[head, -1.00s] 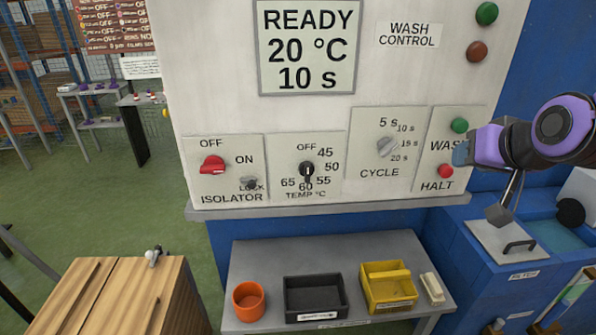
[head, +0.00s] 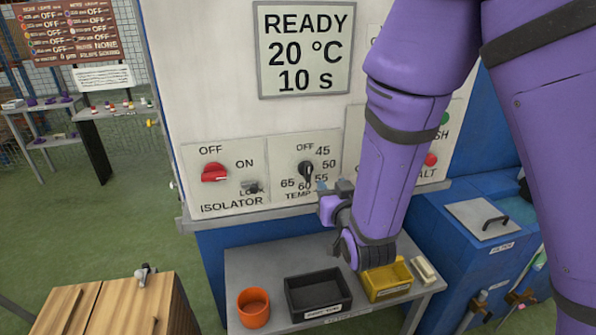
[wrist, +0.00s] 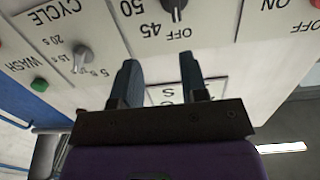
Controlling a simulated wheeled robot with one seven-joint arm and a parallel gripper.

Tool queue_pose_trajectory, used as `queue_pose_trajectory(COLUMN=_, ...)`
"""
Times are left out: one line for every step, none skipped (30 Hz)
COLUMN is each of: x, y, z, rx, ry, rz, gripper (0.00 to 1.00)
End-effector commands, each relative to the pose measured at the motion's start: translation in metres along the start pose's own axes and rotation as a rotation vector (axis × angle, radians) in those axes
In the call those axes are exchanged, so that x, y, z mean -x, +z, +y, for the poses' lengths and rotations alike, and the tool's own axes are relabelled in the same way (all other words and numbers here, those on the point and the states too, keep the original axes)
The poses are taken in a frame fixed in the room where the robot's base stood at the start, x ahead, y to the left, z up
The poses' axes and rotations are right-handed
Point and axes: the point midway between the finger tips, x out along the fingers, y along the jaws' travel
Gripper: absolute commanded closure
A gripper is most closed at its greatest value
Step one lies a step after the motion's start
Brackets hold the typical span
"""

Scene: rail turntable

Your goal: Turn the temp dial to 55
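The temp dial (head: 306,170) is a black knob on a white plate, ringed by OFF, 45, 50, 55, 60 and 65. In the upside-down wrist view the dial (wrist: 174,8) is cut by the top edge, near the 45 and 50 marks. My gripper (head: 333,186) is just below and right of the dial in the head view, apart from it. The wrist view shows my gripper (wrist: 159,60) open, with nothing between the fingers.
The display (head: 305,48) reads READY, 20 °C, 10 s. The red isolator knob (head: 214,172) is left of the dial. The cycle knob (wrist: 82,56) is on the neighbouring plate. A shelf (head: 245,270) below holds an orange cup (head: 254,308), a black bin (head: 317,294) and a yellow bin (head: 386,281).

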Motion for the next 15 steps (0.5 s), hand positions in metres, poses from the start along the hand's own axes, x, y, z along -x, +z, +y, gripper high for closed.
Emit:
queue_pose_trajectory(x=0.002, y=0.005, z=-0.005, rx=0.014, ry=-0.008, rz=0.018, gripper=0.60)
queue_pose_trajectory(x=0.002, y=0.006, z=-0.007, rx=0.019, ry=-0.011, rz=0.030, gripper=0.60)
queue_pose_trajectory(x=0.003, y=0.007, z=-0.009, rx=0.024, ry=-0.016, rz=0.043, gripper=0.60)
queue_pose_trajectory(x=0.004, y=0.008, z=-0.010, rx=0.028, ry=-0.018, rz=0.050, gripper=0.60)
queue_pose_trajectory(x=0.004, y=0.009, z=-0.011, rx=0.031, ry=-0.019, rz=0.056, gripper=0.60)
queue_pose_trajectory(x=0.004, y=0.009, z=-0.012, rx=0.033, ry=-0.021, rz=0.063, gripper=0.60)
queue_pose_trajectory(x=0.003, y=0.009, z=-0.012, rx=0.034, ry=-0.021, rz=0.066, gripper=0.60)
queue_pose_trajectory(x=0.002, y=0.009, z=-0.013, rx=0.034, ry=-0.021, rz=0.068, gripper=0.60)
queue_pose_trajectory(x=0.000, y=0.008, z=-0.013, rx=0.034, ry=-0.021, rz=0.069, gripper=0.60)
queue_pose_trajectory(x=-0.003, y=0.008, z=-0.013, rx=0.034, ry=-0.021, rz=0.070, gripper=0.60)
queue_pose_trajectory(x=-0.006, y=0.008, z=-0.012, rx=0.034, ry=-0.020, rz=0.070, gripper=0.60)
queue_pose_trajectory(x=-0.011, y=0.007, z=-0.012, rx=0.034, ry=-0.020, rz=0.070, gripper=0.60)
queue_pose_trajectory(x=-0.015, y=0.007, z=-0.012, rx=0.034, ry=-0.020, rz=0.069, gripper=0.60)
queue_pose_trajectory(x=-0.020, y=0.007, z=-0.013, rx=0.034, ry=-0.020, rz=0.070, gripper=0.60)
queue_pose_trajectory(x=-0.027, y=0.006, z=-0.013, rx=0.034, ry=-0.021, rz=0.070, gripper=0.60)
